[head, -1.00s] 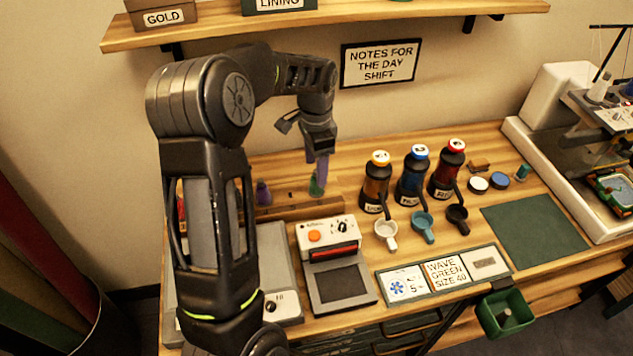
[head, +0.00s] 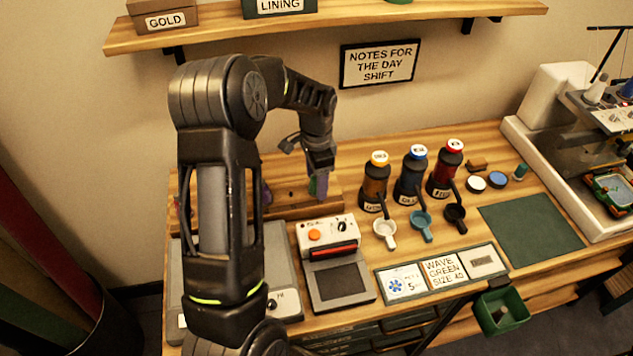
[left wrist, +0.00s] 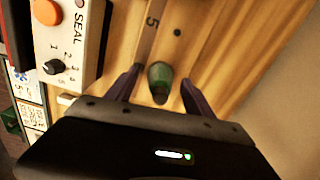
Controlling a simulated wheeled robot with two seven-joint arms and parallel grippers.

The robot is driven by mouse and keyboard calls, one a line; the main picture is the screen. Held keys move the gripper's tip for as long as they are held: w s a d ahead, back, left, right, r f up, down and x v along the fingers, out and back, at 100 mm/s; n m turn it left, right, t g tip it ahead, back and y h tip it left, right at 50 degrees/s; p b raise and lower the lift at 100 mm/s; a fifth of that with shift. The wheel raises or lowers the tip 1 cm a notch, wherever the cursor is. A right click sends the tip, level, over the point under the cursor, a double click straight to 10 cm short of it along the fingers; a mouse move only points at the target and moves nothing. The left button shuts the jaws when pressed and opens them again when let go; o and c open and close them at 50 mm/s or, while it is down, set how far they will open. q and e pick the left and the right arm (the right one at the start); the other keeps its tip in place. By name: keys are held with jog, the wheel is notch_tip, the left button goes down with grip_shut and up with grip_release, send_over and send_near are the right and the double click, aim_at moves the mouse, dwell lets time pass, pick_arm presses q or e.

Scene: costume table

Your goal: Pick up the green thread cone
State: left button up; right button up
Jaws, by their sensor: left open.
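The green thread cone (left wrist: 160,80) stands on the wooden rack between the two open fingers of my left gripper (left wrist: 160,92) in the left wrist view. A gap shows on each side of it, so neither finger appears to touch it. In the head view the left gripper (head: 319,186) points down over the rack, and the cone (head: 312,187) is mostly hidden behind the fingers. My right gripper is not in view.
The wooden rack (head: 290,206) also holds a purple cone (head: 266,194). A sealing device (head: 328,235) stands in front of it. Several dark bottles with coloured caps (head: 376,180) stand to the right. A shelf (head: 330,24) hangs above. A green mat (head: 530,230) lies clear.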

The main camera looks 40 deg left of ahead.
pick_arm(q)
grip_shut()
dwell(0.8)
